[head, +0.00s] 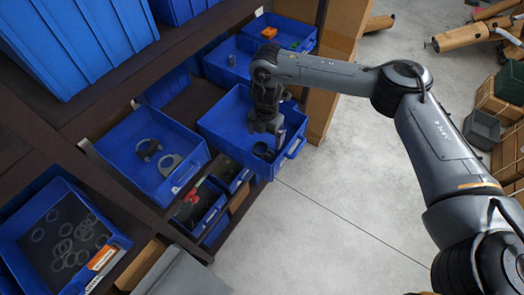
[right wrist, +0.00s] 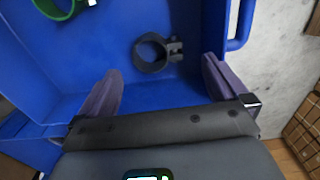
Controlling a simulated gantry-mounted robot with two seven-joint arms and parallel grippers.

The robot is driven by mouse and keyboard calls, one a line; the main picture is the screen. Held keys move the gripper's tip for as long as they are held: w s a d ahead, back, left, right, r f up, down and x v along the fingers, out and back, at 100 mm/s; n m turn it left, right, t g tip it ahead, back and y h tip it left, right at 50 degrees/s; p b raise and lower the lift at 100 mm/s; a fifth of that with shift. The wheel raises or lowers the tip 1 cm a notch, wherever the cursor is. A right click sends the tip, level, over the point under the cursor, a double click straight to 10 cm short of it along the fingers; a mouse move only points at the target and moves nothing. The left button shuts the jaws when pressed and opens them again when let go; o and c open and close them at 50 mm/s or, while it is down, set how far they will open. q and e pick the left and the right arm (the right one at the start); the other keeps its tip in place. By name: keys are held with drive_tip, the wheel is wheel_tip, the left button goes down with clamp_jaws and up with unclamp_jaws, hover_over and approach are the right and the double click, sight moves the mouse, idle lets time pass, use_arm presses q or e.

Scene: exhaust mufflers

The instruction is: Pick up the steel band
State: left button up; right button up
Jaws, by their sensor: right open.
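A dark grey steel band (head: 262,150), a ring with a clamp lug on one side, lies in a blue bin (head: 224,128) at the shelf's edge in the head view. It also shows in the right wrist view (right wrist: 151,53), on the bin floor beyond the fingertips, with its lug pointing right. My right gripper (head: 268,128) is over this bin. In the right wrist view its two fingers (right wrist: 162,68) are spread wide with nothing between them, and the band is apart from both. My left gripper is out of view.
A green ring (right wrist: 60,7) lies at the wrist view's upper left. Another blue bin (head: 140,180) holds two clamp rings. A bin of thin rings (head: 66,235) stands at lower left. A shelf post (head: 318,50) rises behind my right arm.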

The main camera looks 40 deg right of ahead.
sight(263, 149)
drive_tip(key=shift+w+a+f+p, duration=0.1)
drive_tip(key=shift+a+f+p, duration=0.15)
drive_tip(key=shift+f, duration=1.05)
drive_tip(key=shift+w+a+f+p, duration=0.1)
drive_tip(key=shift+a+f+p, duration=0.1)
drive_tip(key=shift+f, duration=1.7)
drive_tip(key=shift+c, duration=0.3)
drive_tip(key=c, duration=0.9)
drive_tip(key=shift+r, duration=0.1)
